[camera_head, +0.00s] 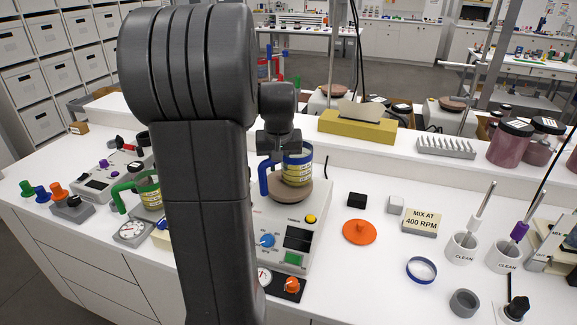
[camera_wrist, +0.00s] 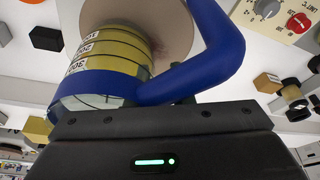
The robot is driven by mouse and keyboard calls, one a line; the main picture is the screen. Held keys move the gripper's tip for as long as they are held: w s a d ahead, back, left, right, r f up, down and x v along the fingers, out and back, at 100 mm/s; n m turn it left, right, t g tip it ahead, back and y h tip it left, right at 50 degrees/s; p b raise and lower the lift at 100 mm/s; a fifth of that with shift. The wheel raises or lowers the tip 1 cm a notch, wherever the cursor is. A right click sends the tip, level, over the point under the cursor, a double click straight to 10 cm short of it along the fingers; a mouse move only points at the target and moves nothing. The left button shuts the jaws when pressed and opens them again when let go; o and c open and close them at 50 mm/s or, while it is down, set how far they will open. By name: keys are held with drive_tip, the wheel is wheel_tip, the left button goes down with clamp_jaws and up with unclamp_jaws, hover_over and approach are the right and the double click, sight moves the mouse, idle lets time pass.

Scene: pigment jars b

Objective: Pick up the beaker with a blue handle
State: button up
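The beaker with a blue handle (camera_head: 298,172) stands on the round brown top plate (camera_head: 291,192) of a white stirrer. It has a blue rim band and a yellowish body with white labels; its handle (camera_head: 264,178) points left. My gripper (camera_head: 280,143) is at the beaker's rim, partly hidden behind my arm. In the wrist view the beaker (camera_wrist: 112,58) and its thick blue handle (camera_wrist: 212,45) are right against the dark gripper body (camera_wrist: 160,118). The fingertips are hidden there, so I cannot tell whether they hold the beaker.
A green-handled beaker (camera_head: 149,191) stands left of my arm. The stirrer (camera_head: 284,237) has knobs and a green button. An orange disc (camera_head: 359,232), a black block (camera_head: 357,200), and a blue ring (camera_head: 421,270) lie to the right. A yellow box (camera_head: 357,125) is on the shelf behind.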

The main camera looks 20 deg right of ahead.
clamp_jaws()
wheel_tip(320, 180, up, 9)
drive_tip(key=shift+w+a+f+m+g+b, duration=0.1)
drive_tip(key=shift+a+f+m+g+b, duration=0.2)
drive_tip(key=shift+f+b, duration=0.75)
drive_tip(key=shift+w+a+f+m+t+b, duration=0.15)
drive_tip(key=shift+f+m+b, duration=0.25)
drive_tip(key=shift+f, duration=1.15)
drive_tip(key=shift+w+a+f+m+g+b, duration=0.1)
drive_tip(key=shift+a+f+m+g+b, duration=0.15)
drive_tip(key=shift+f+b, duration=0.8)
drive_tip(key=shift+f+p, duration=0.25)
drive_tip(key=shift+p, duration=0.05)
drive_tip(key=shift+f+b, duration=0.35)
drive_tip(key=shift+f, duration=0.25)
drive_tip(key=shift+o, duration=1.9)
unclamp_jaws()
drive_tip(key=shift+s, duration=0.1)
